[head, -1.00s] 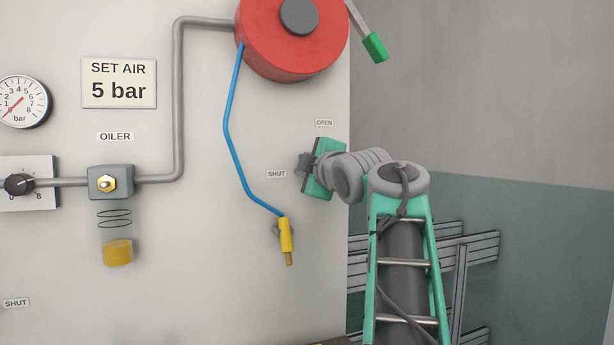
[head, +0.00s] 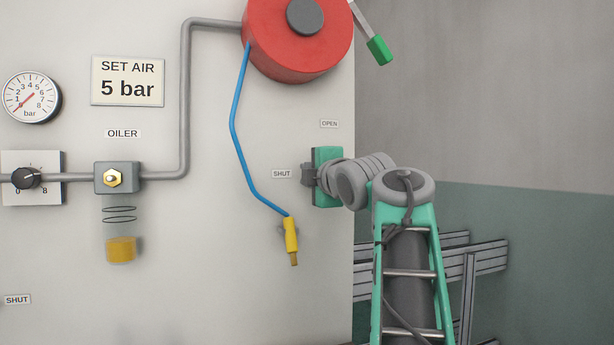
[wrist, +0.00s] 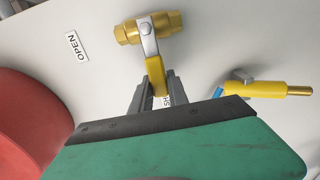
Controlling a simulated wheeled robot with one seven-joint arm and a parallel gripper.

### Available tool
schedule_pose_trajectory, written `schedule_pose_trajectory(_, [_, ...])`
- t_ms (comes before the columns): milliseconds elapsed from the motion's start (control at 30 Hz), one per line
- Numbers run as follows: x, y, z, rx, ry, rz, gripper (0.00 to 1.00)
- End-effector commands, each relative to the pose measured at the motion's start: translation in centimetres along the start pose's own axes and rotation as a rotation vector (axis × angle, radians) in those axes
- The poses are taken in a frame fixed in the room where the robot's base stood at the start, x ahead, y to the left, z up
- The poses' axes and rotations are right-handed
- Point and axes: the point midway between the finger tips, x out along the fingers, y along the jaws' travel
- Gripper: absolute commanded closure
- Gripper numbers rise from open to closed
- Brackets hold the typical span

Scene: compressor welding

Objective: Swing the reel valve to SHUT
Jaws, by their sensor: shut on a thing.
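The reel valve has a brass body (wrist: 150,28) and a yellow lever (wrist: 155,68) in the wrist view. My gripper (wrist: 156,84) is shut on the lever, with one finger on each side. The lever points from the pivot toward the SHUT label (wrist: 165,101), which is partly hidden by the lever and my gripper. In the head view my gripper (head: 307,174) is level with the SHUT label (head: 282,174) and just right of it, below the OPEN label (head: 329,124). It hides the valve there. The OPEN label (wrist: 76,46) also shows in the wrist view.
The red hose reel (head: 300,55) is above, with a green-handled lever (head: 379,50) beside it. A blue hose (head: 236,130) hangs down to a yellow nozzle (head: 291,235) below left of my gripper. The oiler (head: 117,178) and gauge (head: 31,97) are farther left.

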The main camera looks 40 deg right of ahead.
Motion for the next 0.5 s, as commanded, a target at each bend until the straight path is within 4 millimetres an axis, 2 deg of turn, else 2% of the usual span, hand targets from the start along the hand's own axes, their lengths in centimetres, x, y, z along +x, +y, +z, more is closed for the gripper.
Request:
schedule_pose_trajectory(67, [0.06, -0.23, -0.02, -0.001, 0.001, -0.005, 1.00])
schedule_pose_trajectory(100, [0.06, -0.23, -0.01, -0.001, 0.001, -0.005, 0.78])
schedule_pose_trajectory(333, [0.04, -0.17, 0.01, 0.000, 0.001, -0.003, 0.59])
schedule_pose_trajectory(500, [0.03, -0.13, 0.02, 0.000, 0.000, -0.003, 0.58])
